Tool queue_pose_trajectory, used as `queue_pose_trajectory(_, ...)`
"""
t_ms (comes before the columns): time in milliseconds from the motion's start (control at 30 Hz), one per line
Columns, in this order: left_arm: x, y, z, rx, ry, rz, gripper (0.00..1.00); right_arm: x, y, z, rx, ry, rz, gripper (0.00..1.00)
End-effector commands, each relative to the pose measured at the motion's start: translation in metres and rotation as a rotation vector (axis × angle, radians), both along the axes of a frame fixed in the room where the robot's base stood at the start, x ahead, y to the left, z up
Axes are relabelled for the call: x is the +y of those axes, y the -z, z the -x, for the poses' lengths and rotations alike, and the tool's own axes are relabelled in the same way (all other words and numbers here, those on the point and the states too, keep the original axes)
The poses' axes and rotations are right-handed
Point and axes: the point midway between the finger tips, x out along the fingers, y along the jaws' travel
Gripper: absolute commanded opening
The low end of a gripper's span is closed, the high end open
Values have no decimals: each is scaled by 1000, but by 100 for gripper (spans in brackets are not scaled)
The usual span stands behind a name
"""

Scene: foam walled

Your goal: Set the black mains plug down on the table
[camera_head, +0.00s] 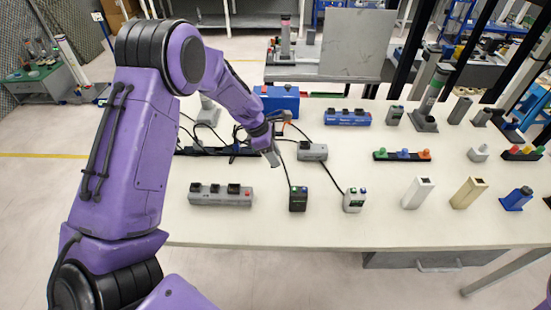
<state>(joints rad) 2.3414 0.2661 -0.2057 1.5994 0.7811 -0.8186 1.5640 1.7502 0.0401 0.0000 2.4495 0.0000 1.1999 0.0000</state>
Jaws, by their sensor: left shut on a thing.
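My left gripper (272,155) is over the white table (330,230), near the back left part. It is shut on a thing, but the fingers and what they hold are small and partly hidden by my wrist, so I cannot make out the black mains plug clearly. Black cables run beside and behind the gripper. I cannot tell the gap between the held thing and the table. My right gripper is out of view.
A grey power strip (221,199) lies front left. A black box (298,200) and a white box (354,201) stand right of it, with cables. A grey block (312,152) is close right of the gripper. A blue box (280,100) is behind. The front table strip is clear.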

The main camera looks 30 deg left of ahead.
Motion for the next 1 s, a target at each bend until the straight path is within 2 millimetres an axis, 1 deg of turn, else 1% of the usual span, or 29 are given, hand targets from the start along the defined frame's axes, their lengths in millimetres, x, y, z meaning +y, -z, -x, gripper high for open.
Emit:
queue_pose_trajectory(33, 5, 10, -7, 2, -1, -1, 9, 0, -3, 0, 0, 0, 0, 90)
queue_pose_trajectory(100, 11, 20, -13, 1, -3, -1, 9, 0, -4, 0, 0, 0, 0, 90)
queue_pose_trajectory(267, 19, 37, -24, -1, -2, -2, 9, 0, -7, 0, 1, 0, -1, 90)
queue_pose_trajectory(300, 19, 45, -23, 2, -1, 0, 9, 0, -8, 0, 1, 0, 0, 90)
queue_pose_trajectory(400, 19, 61, -23, 0, -1, 0, 9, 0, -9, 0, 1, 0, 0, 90)
queue_pose_trajectory(500, 19, 66, -24, -4, -2, 0, 9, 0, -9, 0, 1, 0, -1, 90)
queue_pose_trajectory(700, 18, 66, -24, -3, -2, 0, 9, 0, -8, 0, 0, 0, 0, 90)
queue_pose_trajectory(833, 19, 70, -23, -3, -2, 0, 9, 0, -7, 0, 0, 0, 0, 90)
queue_pose_trajectory(867, 18, 70, -23, -3, -1, -1, 46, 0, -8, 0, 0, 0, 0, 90)
queue_pose_trajectory(900, 18, 70, -23, -3, -1, -1, 59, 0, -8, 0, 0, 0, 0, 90)
queue_pose_trajectory(933, 18, 70, -23, -3, -1, -1, 65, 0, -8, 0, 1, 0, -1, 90)
queue_pose_trajectory(1000, 18, 70, -23, -3, -1, -1, 65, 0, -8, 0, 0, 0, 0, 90)
